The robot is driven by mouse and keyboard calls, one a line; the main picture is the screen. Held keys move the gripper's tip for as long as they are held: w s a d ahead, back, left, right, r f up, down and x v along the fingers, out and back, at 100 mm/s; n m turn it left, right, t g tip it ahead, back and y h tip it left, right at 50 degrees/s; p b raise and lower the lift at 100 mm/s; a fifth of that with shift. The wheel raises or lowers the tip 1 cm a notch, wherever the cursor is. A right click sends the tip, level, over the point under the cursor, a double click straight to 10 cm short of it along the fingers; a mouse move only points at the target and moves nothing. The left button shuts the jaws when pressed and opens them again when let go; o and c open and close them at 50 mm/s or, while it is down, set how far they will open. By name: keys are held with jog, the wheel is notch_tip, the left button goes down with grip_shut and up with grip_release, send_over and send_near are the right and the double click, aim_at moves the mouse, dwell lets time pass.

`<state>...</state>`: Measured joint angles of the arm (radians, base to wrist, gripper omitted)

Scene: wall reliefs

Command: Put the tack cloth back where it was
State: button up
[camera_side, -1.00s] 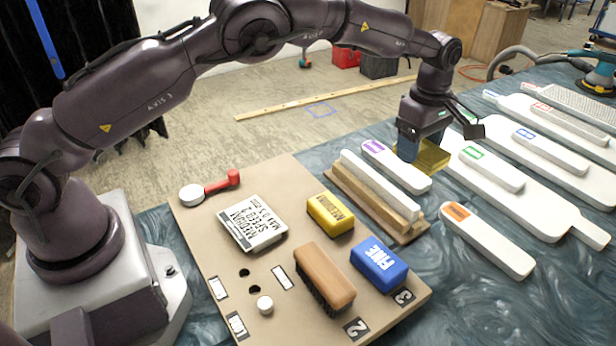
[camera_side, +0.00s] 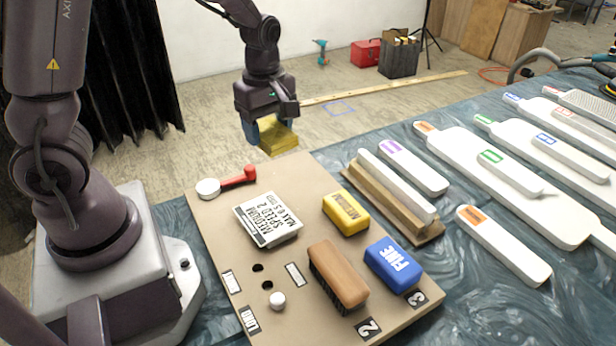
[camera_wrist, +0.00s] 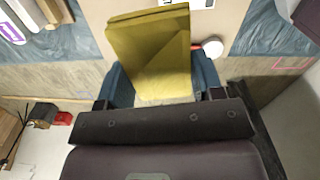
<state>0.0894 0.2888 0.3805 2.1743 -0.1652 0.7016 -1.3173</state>
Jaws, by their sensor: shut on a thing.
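The tack cloth (camera_side: 278,138) is a folded yellow pad. My gripper (camera_side: 268,130) is shut on it and holds it in the air beyond the far edge of the tan board (camera_side: 318,190). In the wrist view the cloth (camera_wrist: 150,45) sits between the two blue fingers of my gripper (camera_wrist: 163,85) and hides part of the board behind it. The board carries a yellow MEDIUM block (camera_side: 346,212), a blue FINE block (camera_side: 393,266), a brown brush (camera_side: 338,272) and a white printed card (camera_side: 268,220).
A red-handled tool with a white round end (camera_side: 228,182) lies at the board's far left corner. A wooden holder with a white bar (camera_side: 398,190) stands right of the board. Several white reliefs (camera_side: 505,245) lie further right on the blue table cloth.

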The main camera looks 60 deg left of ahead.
jog(key=s+f+m, duration=0.1)
jog(key=s+f, duration=0.1)
jog(key=s, duration=0.2)
send_over(306, 176)
jog(key=shift+m, duration=0.4)
jog(key=f, duration=0.9)
jog(key=shift+s+f, duration=0.25)
jog(key=shift+s, duration=0.05)
jog(key=shift+w+f, duration=0.2)
jog(key=shift+f, duration=0.05)
jog(key=shift+w+f, duration=0.15)
jog(key=shift+f, duration=1.5)
jog(key=shift+f, duration=0.2)
jog(key=o, duration=0.8)
jog(key=shift+o, duration=0.2)
